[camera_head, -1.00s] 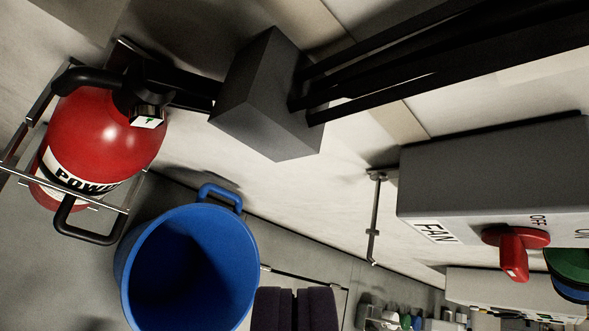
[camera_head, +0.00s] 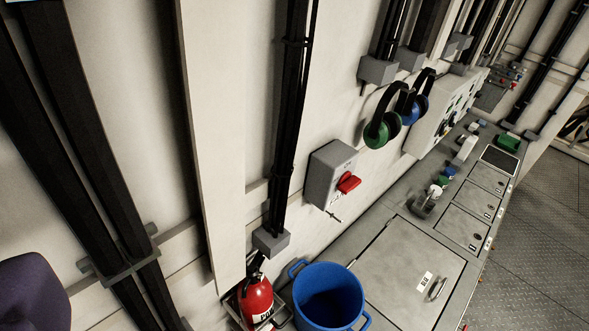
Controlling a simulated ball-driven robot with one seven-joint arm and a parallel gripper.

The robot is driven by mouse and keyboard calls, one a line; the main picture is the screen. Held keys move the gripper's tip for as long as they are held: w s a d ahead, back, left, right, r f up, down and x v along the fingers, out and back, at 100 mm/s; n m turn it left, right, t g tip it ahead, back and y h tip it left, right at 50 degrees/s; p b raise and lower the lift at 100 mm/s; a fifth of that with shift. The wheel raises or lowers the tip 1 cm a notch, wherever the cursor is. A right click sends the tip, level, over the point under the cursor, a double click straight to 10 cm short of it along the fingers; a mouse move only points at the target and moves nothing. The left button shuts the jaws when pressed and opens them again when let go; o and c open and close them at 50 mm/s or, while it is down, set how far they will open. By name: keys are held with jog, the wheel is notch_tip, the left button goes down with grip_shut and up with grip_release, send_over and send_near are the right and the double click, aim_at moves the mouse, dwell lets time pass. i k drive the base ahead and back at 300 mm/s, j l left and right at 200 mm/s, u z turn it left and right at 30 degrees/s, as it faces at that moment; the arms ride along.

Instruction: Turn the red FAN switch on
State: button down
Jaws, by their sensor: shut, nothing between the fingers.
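The red FAN switch (camera_head: 348,183) sits on the front of a grey wall box (camera_head: 325,172), near the middle of the picture. Its handle shows as a small red block tilted up to the right. The lettering is too small to read from here, and I cannot tell the setting. My gripper's fingers do not show now. A rounded dark purple shape, seemingly part of my arm, is cut off at the lower left edge, well away from the switch.
A blue bucket (camera_head: 327,290) and red fire extinguisher (camera_head: 256,302) stand below the box. Green ear defenders (camera_head: 375,130) and blue ones (camera_head: 408,106) hang to its right. Black pipes (camera_head: 290,120) run up its left. A grey counter (camera_head: 408,268) extends right.

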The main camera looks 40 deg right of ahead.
aim_at(348, 182)
jog(key=k+l, duration=0.2)
jog(key=l, duration=0.2)
jog(key=k+l, duration=0.15)
jog(key=l, duration=0.3)
jog(key=k+l+u, duration=0.1)
jog(key=l, duration=0.3)
jog(key=i+l, duration=0.1)
jog(key=l, duration=0.3)
jog(key=i+l, duration=0.1)
jog(key=l, duration=0.75)
jog(key=i+u, duration=0.05)
jog(key=i, duration=0.05)
